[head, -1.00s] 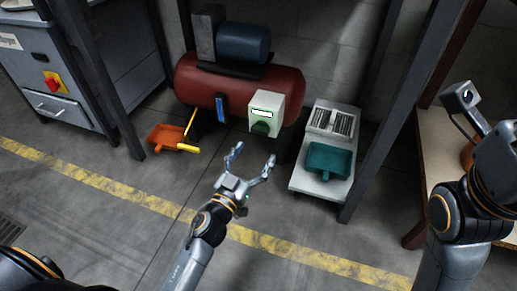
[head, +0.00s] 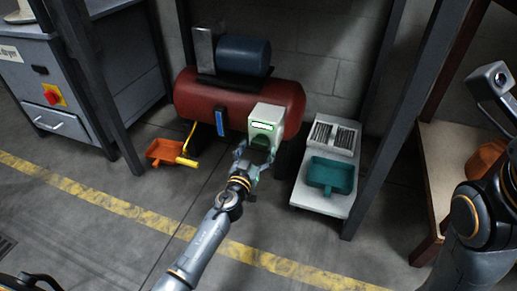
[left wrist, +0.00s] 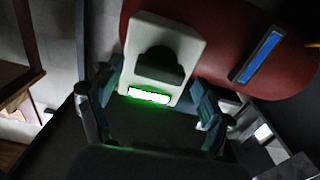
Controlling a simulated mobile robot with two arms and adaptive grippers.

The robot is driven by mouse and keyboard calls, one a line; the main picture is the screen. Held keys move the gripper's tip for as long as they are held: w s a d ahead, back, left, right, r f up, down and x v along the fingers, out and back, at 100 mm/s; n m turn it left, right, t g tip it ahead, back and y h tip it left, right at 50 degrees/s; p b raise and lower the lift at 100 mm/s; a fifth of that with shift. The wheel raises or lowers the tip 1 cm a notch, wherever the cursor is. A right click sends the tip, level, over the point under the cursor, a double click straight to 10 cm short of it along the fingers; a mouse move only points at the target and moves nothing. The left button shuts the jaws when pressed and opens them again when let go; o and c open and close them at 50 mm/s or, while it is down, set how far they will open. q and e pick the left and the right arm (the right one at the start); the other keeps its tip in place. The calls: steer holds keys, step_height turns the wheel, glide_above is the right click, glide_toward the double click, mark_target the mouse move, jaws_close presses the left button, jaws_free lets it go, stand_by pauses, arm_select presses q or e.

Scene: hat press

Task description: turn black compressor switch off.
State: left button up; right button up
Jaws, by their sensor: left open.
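The compressor is a red tank (head: 200,98) with a blue motor (head: 243,56) on top. A white control box (head: 266,112) is on its front, with a green-edged lit panel (head: 263,126). In the left wrist view, the black switch (left wrist: 160,65) is a dark knob on the white box (left wrist: 180,38), beside the lit panel (left wrist: 149,95). My left gripper (head: 254,158) is open at the box, its fingers partly covering the switch area in the head view. In the wrist view the fingers stand on either side of the box, with nothing held. Contact cannot be told.
Dark posts (head: 107,95) flank the space. A grey cabinet (head: 40,75) has a red button (head: 53,95).

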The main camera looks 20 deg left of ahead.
arm_select(q)
steer(key=shift+w, duration=0.7)
steer(key=c, duration=1.2)
steer(key=shift+o, duration=0.2)
